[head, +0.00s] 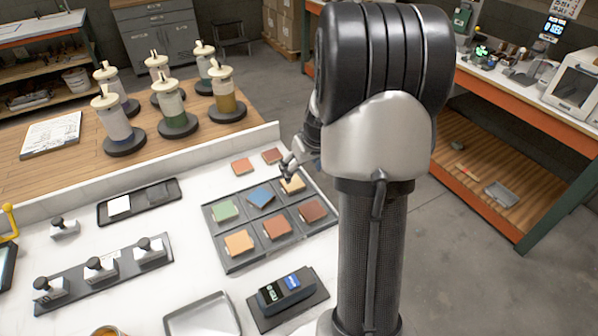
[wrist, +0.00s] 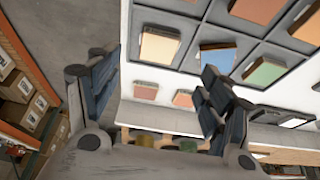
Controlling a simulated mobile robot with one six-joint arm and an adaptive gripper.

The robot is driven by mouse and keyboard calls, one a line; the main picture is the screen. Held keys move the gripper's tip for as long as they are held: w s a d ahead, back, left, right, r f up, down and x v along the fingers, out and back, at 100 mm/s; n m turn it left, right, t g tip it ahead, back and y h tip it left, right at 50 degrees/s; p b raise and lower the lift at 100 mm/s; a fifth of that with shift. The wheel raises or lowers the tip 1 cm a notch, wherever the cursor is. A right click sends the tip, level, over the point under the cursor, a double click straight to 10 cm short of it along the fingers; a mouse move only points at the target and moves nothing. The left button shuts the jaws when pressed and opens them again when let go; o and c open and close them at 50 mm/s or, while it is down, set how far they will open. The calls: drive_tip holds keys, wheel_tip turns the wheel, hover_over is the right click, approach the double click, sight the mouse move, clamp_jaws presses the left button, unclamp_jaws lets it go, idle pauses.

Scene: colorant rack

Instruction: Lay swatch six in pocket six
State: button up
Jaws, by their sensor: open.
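The dark swatch tray (head: 224,257) has six pockets in two rows, and each shows a swatch. The back row has a green swatch (head: 224,210), a blue swatch (head: 260,198) sitting askew, and a tan swatch (head: 293,185) at the right. The front row has orange (head: 239,242), rust (head: 277,227) and brown (head: 312,210) swatches. No numbers are readable, so I cannot tell which is six. My gripper (head: 288,168) is near the tan swatch, partly hidden by my arm. In the wrist view my gripper (wrist: 160,98) is open and empty, with the tan swatch (wrist: 160,46) beyond its fingers.
Two loose swatches, orange-red (head: 242,166) and dark red (head: 272,156), lie behind the tray. A handheld device (head: 286,290) and an empty metal tray (head: 203,316) are in front. A rack of stamp-like tools (head: 100,268) stands left. Pigment bottles (head: 172,108) stand on the wooden bench behind.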

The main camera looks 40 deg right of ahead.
drive_tip(key=s+a+r+n, duration=0.1)
drive_tip(key=s+a+r, duration=0.2)
drive_tip(key=a+r, duration=0.55)
drive_tip(key=s+a+r+n, duration=0.1)
drive_tip(key=s+a+r, duration=0.3)
drive_tip(key=a, duration=0.8)
drive_tip(key=s+a+r, duration=0.1)
drive_tip(key=s+a, duration=0.3)
drive_tip(key=s, duration=0.3)
drive_tip(key=s+a+r+y, duration=0.1)
drive_tip(key=s+a, duration=0.4)
drive_tip(key=s, duration=0.2)
drive_tip(key=shift+s+a+r+n, duration=0.2)
drive_tip(key=shift+s+a+n, duration=0.05)
drive_tip(key=shift+s+n, duration=0.15)
drive_tip(key=shift+w, duration=0.1)
drive_tip(key=shift+c, duration=0.3)
